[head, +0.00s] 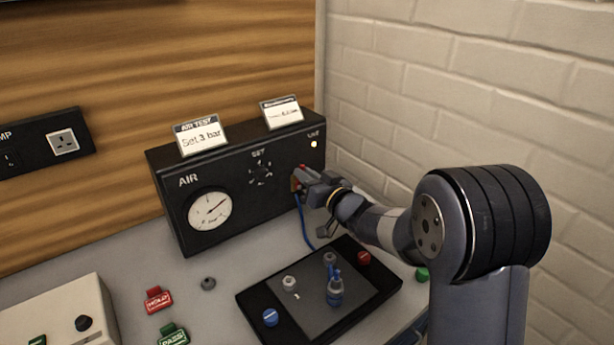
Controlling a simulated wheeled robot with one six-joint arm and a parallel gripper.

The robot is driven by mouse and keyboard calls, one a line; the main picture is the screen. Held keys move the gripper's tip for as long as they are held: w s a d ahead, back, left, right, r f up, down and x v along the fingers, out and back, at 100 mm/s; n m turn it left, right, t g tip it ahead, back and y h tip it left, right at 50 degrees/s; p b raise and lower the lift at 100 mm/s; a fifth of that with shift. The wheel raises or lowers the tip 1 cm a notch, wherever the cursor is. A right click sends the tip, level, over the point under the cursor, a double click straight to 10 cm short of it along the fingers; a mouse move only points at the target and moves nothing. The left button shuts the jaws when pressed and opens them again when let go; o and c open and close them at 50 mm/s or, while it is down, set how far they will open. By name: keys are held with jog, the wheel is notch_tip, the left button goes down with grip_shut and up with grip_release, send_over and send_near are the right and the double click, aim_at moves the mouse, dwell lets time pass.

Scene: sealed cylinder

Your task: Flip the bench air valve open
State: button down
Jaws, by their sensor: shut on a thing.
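The black air panel (170,185) stands at the back of the bench, with a round white gauge (210,211) whose needle points up and right. A SET knob (261,173) is in its middle. My gripper (300,181) is at the panel's lower right, shut on a small red part, which I take as the air valve lever (295,183). The fingers hide most of the lever, so its exact angle cannot be told. A blue hose (303,222) hangs below the gripper.
A lamp (314,144) glows on the panel. A brick wall bounds the right.

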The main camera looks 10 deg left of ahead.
jog(key=n+b, duration=0.3)
jog(key=shift+s+a, duration=0.35)
jog(key=shift+s, duration=0.05)
jog(key=c, duration=1.4)
grip_release()
jog(key=shift+c, duration=0.2)
jog(key=v, duration=1)
jog(key=shift+s+d+b, duration=0.3)
jog(key=shift+b, duration=0.15)
jog(key=shift+w, duration=0.1)
